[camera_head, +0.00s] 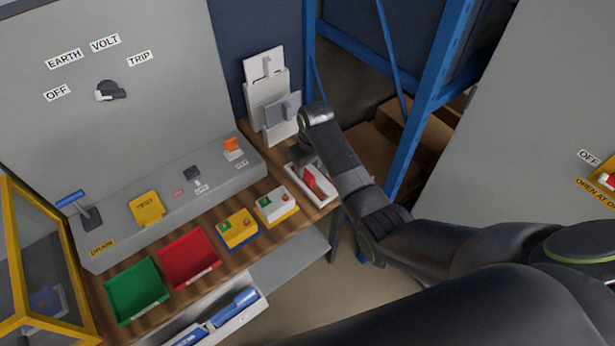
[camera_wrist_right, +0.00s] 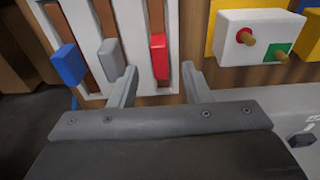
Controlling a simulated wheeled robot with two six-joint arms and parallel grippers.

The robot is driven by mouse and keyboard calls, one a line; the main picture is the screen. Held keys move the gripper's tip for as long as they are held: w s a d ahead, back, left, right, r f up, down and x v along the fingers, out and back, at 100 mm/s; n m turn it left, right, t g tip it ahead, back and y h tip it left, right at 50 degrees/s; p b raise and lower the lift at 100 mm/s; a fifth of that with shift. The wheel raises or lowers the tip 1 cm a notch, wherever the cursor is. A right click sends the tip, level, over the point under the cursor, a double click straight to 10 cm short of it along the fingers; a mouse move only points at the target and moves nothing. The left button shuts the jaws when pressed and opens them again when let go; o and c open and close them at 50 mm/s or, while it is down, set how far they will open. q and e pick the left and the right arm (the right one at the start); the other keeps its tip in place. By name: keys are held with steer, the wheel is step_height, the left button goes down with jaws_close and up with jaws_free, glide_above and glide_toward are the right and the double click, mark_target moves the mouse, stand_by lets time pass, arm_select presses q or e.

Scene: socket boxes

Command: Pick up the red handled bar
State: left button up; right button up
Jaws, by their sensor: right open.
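The red handled bar (camera_head: 309,178) lies in a white tray (camera_head: 325,195) at the right end of the wooden bench, partly hidden by my right arm. In the right wrist view its red handle (camera_wrist_right: 158,56) stands in a slot of the white tray (camera_wrist_right: 133,22). My right gripper (camera_wrist_right: 160,88) is open. Its fingers appear either side of the red handle's line, with the handle just beyond the tips; no contact shows. In the head view the right gripper (camera_head: 300,156) is over the tray, its fingertips hard to make out. My left gripper is not in view.
A grey handle (camera_wrist_right: 112,57) and a blue handle (camera_wrist_right: 68,64) stand in neighbouring slots, the grey one close to a finger. A white-and-yellow button box (camera_head: 272,206) sits beside the tray. Red (camera_head: 213,276) and green (camera_head: 164,296) bins are farther left. A blue rack post (camera_head: 408,140) stands at right.

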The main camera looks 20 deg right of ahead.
mark_target(308, 173)
steer(key=shift+w+f, duration=0.15)
steer(key=shift+f, duration=1.4)
steer(key=shift+c, duration=0.3)
jaws_close()
